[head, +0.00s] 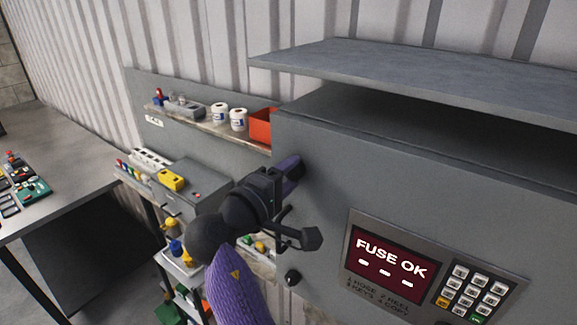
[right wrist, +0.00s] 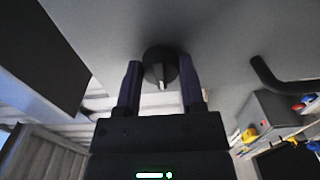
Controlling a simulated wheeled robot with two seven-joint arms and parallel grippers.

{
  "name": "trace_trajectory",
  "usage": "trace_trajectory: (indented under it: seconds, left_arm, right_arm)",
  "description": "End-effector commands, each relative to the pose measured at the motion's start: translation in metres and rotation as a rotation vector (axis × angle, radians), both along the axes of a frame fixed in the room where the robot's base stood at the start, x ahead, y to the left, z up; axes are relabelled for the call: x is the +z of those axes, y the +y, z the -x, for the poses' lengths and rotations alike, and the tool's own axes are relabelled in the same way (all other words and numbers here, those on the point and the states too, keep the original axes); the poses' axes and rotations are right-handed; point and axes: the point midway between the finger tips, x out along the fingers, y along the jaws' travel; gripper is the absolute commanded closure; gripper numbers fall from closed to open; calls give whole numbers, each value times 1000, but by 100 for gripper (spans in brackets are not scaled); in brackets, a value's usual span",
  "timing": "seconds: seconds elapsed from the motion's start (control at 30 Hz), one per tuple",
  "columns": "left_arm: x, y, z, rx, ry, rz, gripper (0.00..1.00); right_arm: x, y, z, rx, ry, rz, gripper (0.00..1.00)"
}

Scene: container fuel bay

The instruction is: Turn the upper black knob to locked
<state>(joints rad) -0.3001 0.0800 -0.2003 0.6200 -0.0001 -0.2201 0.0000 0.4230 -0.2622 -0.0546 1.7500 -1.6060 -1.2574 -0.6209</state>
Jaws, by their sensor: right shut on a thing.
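The upper black knob (right wrist: 160,62) shows in the right wrist view on the grey cabinet face. It is round, with a pale pointer mark aimed toward the bottom of that picture. My right gripper (right wrist: 161,85) has its two purple fingers on either side of the knob and is shut on it. In the head view the right gripper (head: 291,170) is at the cabinet's upper left, and it hides the knob there. A lower black knob (head: 292,277) is on the same face, well below the gripper. My left gripper is not in view.
A black bar handle (head: 300,238) sticks out of the cabinet (head: 330,150) below the gripper. A keypad panel (head: 430,265) reads "FUSE OK". A grey shelf (head: 420,75) overhangs the cabinet. A small shelf with white rolls and a red bin (head: 262,127) is to the left.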

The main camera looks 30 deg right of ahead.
Motion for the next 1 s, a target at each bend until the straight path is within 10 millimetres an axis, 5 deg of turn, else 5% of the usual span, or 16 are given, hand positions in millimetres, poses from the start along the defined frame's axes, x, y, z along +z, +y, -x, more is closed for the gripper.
trace_trajectory:
  seconds: [0.63,0.67,0.7,0.8,1.0]
  left_arm:
    - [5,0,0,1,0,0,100]
    - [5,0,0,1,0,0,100]
    - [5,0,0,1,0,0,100]
    - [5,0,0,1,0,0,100]
    - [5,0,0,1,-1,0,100]
  right_arm:
    - [0,0,0,0,38,17,100]
    - [0,0,0,0,38,17,43]
    - [0,0,0,0,39,16,35]
    - [0,0,0,0,39,16,14]
    - [0,0,0,0,38,16,14]
